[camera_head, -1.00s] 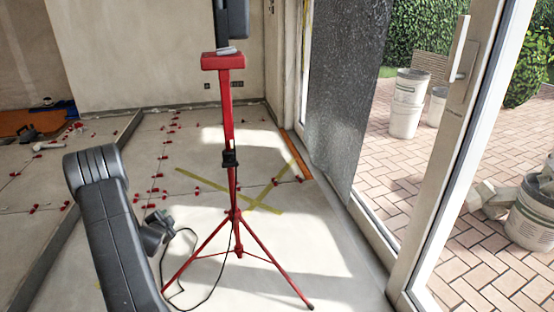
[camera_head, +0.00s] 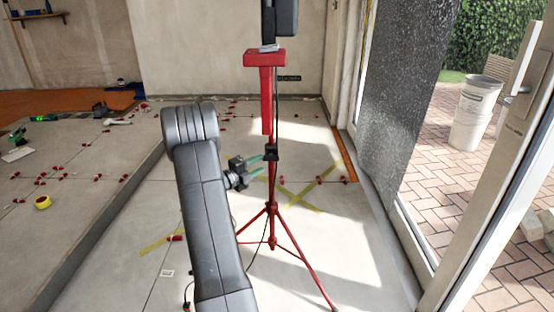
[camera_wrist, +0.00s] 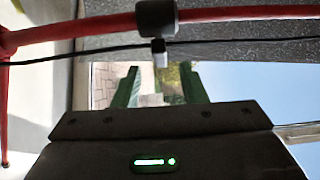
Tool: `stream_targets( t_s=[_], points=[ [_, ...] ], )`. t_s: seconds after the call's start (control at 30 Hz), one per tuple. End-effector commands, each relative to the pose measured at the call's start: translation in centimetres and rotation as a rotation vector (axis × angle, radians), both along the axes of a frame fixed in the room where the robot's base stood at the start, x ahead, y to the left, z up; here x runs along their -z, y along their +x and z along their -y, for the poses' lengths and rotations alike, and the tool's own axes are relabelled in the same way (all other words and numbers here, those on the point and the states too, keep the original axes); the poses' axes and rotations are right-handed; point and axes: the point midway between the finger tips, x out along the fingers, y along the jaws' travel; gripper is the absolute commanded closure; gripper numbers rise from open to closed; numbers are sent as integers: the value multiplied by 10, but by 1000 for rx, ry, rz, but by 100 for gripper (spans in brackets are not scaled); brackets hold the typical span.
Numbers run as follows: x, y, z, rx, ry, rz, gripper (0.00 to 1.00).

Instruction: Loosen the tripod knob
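The red tripod (camera_head: 267,100) stands upright on the tiled floor in the head view, with a black collar (camera_head: 271,152) partway up its column. In the wrist view the red column (camera_wrist: 235,13) runs across the top, with the black collar (camera_wrist: 156,17) on it. A small pale grey knob (camera_wrist: 159,55) sticks out from the collar towards my gripper. My gripper (camera_wrist: 160,68) is open with two green fingers. The knob appears between the fingers' lines, near the tips; I cannot tell whether it is within their reach. In the head view my gripper (camera_head: 262,164) is just left of the collar.
A black cable (camera_wrist: 90,52) runs alongside the column, close to the knob. A box-like device (camera_head: 281,17) sits on the tripod's top plate. Red levelling clips (camera_head: 175,238) dot the floor. A glass door frame (camera_head: 495,170) stands to the right.

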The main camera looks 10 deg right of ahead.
Motion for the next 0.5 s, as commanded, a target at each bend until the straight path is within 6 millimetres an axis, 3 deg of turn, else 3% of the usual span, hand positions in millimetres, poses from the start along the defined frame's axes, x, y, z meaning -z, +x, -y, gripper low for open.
stream_targets(
  t_s=[0.2, 0.5],
  points=[
    [3, 26, 41, 3, -1, 1, 62],
    [1, 46, 70, 0, -1, -1, 62]
  ],
)
